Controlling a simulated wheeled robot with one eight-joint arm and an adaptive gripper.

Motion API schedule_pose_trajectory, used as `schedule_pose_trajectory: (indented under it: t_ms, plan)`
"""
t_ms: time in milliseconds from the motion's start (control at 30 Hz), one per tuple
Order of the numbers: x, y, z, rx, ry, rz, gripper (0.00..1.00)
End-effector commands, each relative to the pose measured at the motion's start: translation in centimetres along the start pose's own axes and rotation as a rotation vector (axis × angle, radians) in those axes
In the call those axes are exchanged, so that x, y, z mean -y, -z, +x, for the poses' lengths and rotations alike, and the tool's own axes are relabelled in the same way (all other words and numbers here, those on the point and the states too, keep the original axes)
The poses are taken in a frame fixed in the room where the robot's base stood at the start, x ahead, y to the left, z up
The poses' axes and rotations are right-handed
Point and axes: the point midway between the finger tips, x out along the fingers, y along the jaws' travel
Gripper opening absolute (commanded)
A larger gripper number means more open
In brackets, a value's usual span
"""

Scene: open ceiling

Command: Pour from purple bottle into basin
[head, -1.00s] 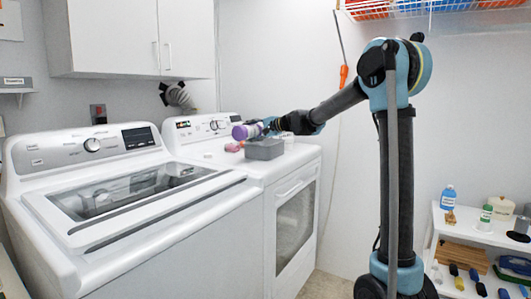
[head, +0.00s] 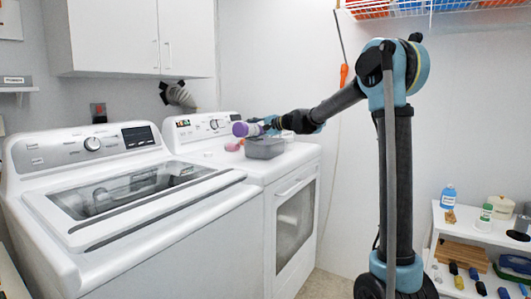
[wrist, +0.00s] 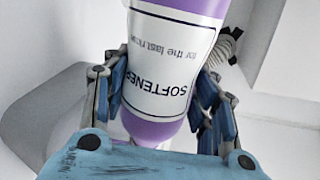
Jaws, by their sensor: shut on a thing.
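The purple bottle (head: 241,129) is held on its side above the dryer top, its purple end pointing left in the head view. In the wrist view the bottle (wrist: 170,70) has a white label reading "SOFTENER". My gripper (head: 268,124) is shut on the bottle, with blue fingers on both sides of it in the wrist view (wrist: 160,95). The grey basin (head: 266,150) stands on the dryer, below and slightly right of the bottle's purple end. I cannot see any liquid or what is inside the basin.
A pink object (head: 232,147) lies on the dryer just left of the basin. The washer (head: 120,215) stands left of the dryer (head: 295,165). White cabinets (head: 135,38) hang above. A shelf (head: 470,228) with several bottles and tools stands at the right.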

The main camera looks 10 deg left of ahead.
Motion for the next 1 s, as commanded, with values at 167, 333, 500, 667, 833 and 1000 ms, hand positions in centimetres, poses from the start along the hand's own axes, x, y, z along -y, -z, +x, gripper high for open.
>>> schedule_pose_trajectory:
  t_ms: [167,333,500,667,833,1000]
  plan:
    - [0.02,0.1,-0.01,0.005,0.0,0.02,0.26]
    - [0.03,0.16,-0.02,0.01,0.0,0.037,0.26]
    - [0.05,0.23,-0.03,0.015,0.0,0.056,0.26]
    - [0.07,0.31,-0.04,0.019,0.0,0.072,0.26]
    - [0.09,0.4,-0.05,0.024,0.0,0.091,0.26]
    - [0.1,0.46,-0.05,0.029,-0.001,0.108,0.26]
